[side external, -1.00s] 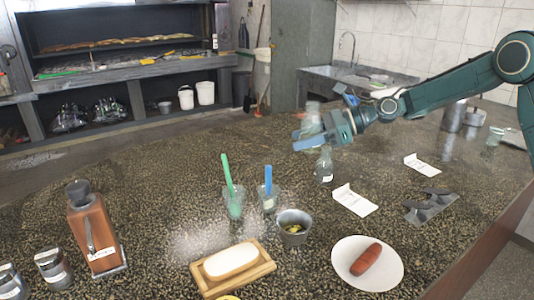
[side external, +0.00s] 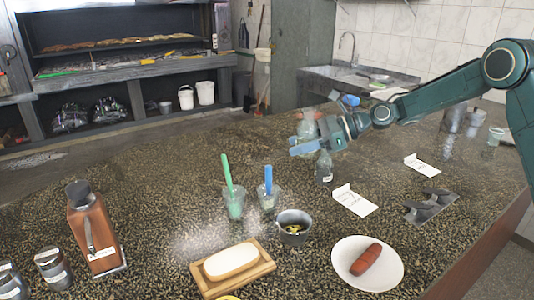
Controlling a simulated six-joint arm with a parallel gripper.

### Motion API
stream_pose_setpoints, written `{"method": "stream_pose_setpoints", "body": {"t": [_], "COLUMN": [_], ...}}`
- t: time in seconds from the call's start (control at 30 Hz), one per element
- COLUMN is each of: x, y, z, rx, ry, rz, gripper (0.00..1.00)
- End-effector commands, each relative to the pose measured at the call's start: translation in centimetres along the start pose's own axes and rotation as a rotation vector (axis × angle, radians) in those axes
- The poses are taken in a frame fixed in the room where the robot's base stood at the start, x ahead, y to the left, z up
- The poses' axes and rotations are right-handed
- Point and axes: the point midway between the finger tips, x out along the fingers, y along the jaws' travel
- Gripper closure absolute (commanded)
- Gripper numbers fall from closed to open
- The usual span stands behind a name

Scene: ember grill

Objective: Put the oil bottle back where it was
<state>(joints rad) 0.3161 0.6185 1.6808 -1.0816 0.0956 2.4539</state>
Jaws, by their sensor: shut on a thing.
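My gripper (side external: 306,146), with blue fingers, is shut on a see-through bottle (side external: 307,121), which appears to be the oil bottle. It holds it upright above the back of the speckled counter (side external: 200,165). The fingers cover the bottle's lower part, so I cannot tell whether its base touches anything. A second clear bottle (side external: 325,170) with a small white label stands on the counter just right of and below the fingers. The gripper partly hides its top.
Two white cards (side external: 356,201) (side external: 422,165) and a grey metal holder (side external: 432,205) lie to the right. In front are cups with a green and a blue tool (side external: 268,195), a metal pot (side external: 293,228), a wooden board (side external: 262,272) and a sausage plate (side external: 345,275). The left middle counter is clear.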

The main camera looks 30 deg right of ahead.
Motion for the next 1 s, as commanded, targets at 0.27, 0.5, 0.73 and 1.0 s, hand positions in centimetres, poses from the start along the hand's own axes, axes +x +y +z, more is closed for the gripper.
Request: {"method": "stream_pose_setpoints", "body": {"t": [0.27,0.5,0.73,1.0], "x": [2.0,3.4,4.0,4.2], "y": [0.1,0.1,0.0,0.0], "z": [-4.8,-8.3,-9.5,-10.1], "rx": [0.003,0.002,-0.001,0.000], "ry": [0.000,-0.001,-0.002,-0.002], "rz": [0.002,0.001,0.001,0.001], "gripper": [0.82,0.82,0.82,0.82]}}
